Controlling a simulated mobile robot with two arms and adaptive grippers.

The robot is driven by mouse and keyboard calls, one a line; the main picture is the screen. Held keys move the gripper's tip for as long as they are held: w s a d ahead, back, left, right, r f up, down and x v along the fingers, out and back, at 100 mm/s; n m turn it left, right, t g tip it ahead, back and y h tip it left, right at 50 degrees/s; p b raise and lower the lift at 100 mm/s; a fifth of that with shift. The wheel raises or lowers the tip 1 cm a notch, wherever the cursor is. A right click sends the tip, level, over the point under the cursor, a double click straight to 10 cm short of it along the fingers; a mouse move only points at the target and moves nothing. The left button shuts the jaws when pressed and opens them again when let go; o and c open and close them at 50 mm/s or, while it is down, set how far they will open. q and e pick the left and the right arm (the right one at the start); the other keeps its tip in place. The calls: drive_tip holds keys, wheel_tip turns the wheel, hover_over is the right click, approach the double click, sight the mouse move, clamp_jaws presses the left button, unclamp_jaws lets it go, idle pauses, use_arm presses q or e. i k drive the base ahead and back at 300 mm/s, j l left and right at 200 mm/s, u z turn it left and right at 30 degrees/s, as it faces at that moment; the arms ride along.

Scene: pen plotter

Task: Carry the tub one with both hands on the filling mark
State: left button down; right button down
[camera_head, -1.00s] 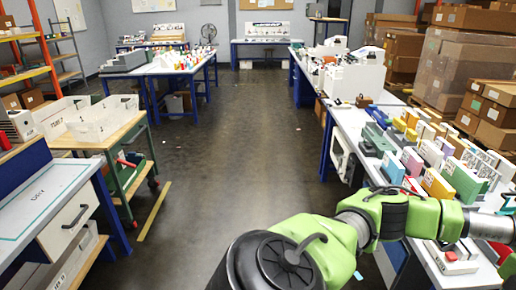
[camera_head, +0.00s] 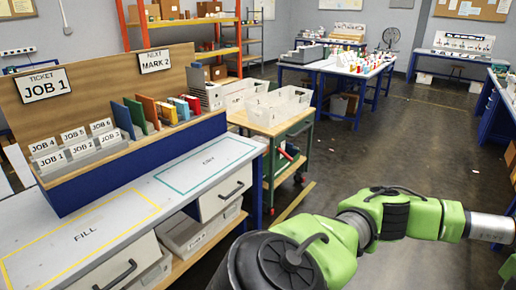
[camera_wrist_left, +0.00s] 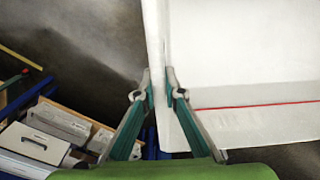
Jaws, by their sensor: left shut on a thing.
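The filling mark (camera_head: 84,236) is a yellow rectangle lettered FILL on the white bench at the lower left of the head view. Its bare surface is clear. In the left wrist view my left gripper (camera_wrist_left: 159,74) is shut on the upright edge of a large white wall (camera_wrist_left: 245,45) with a thin red line across it. This looks like a tub, but its number does not show. The head view shows neither this held thing nor my gripper fingers. One green arm of mine crosses the lower right. My right gripper is not in view.
Two pale tubs (camera_head: 278,106) stand on a wood-topped green cart (camera_head: 268,127) beyond the bench. A teal rectangle lettered EMPTY or similar (camera_head: 206,163) lies beside the filling mark. A job-ticket rack (camera_head: 120,100) edges the bench's back. Floor right of the cart is open.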

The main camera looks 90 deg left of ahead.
sight(86, 234)
drive_tip(key=j+u, duration=0.25)
drive_tip(key=u, duration=0.35)
drive_tip(key=j+u, duration=0.25)
drive_tip(key=u, duration=0.3)
drive_tip(key=j+u, duration=0.25)
drive_tip(key=u, duration=0.35)
drive_tip(key=i+j+u, duration=0.15)
drive_tip(key=u, duration=0.4)
drive_tip(key=i+j+u, duration=0.15)
drive_tip(key=u, duration=0.45)
drive_tip(key=i+j+u, duration=0.1)
drive_tip(key=u, duration=0.45)
drive_tip(key=i+u, duration=0.25)
drive_tip(key=u, duration=0.35)
drive_tip(key=i+l+u, duration=0.1)
drive_tip(key=u, duration=0.5)
